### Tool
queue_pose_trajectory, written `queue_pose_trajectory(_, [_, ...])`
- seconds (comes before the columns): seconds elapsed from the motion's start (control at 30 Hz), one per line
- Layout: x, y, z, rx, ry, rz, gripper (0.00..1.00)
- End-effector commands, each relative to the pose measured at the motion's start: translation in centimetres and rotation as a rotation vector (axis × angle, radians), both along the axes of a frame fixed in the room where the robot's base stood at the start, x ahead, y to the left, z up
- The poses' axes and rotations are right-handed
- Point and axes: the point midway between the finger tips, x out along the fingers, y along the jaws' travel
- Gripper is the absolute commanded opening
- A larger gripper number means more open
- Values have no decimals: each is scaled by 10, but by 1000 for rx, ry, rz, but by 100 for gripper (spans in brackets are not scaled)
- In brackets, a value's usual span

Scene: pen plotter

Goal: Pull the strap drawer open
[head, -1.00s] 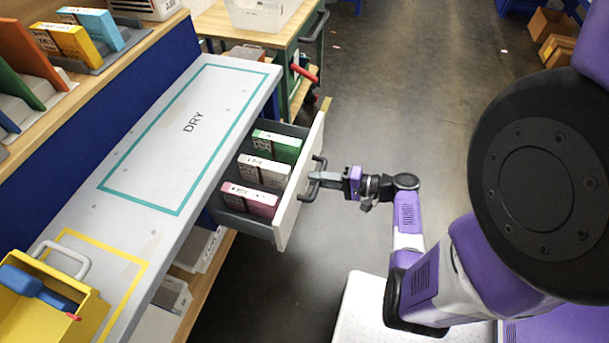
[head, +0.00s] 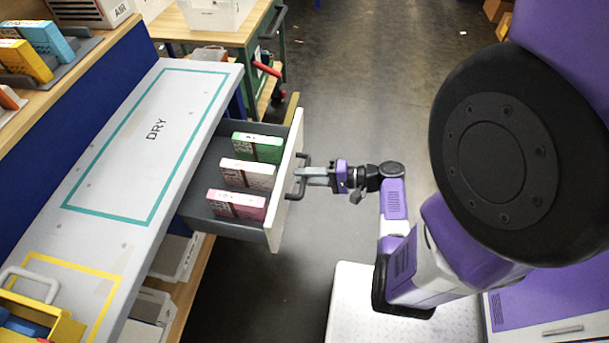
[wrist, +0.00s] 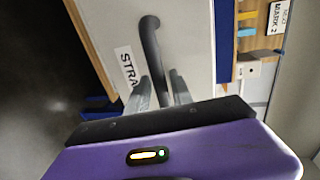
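The strap drawer (head: 282,205) sticks out well from under the grey bench top, with its pale front facing right. Inside stand a green box (head: 257,147), a white box (head: 247,174) and a pink box (head: 236,205). My gripper (head: 302,175) is at the dark handle (head: 304,160) on the drawer front. In the wrist view the gripper's two fingers (wrist: 160,90) lie on either side of the dark bar handle (wrist: 151,45) and look closed on it. A label reading "STRA" (wrist: 128,68) shows beside it, partly hidden by a finger.
A green-framed cart (head: 245,40) stands at the back. Open floor (head: 360,90) lies right of the drawer.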

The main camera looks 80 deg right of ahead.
Motion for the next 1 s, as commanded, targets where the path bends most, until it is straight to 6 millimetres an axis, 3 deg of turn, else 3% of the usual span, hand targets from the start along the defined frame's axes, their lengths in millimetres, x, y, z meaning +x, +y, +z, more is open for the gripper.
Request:
queue_pose_trajectory(0.43, [-6, -1, 2, -3, -1, -3, 38])
queue_pose_trajectory(0.8, [-60, -2, 12, -3, -1, -3, 38])
queue_pose_trajectory(1.0, [-75, -2, 16, -1, -1, -1, 38])
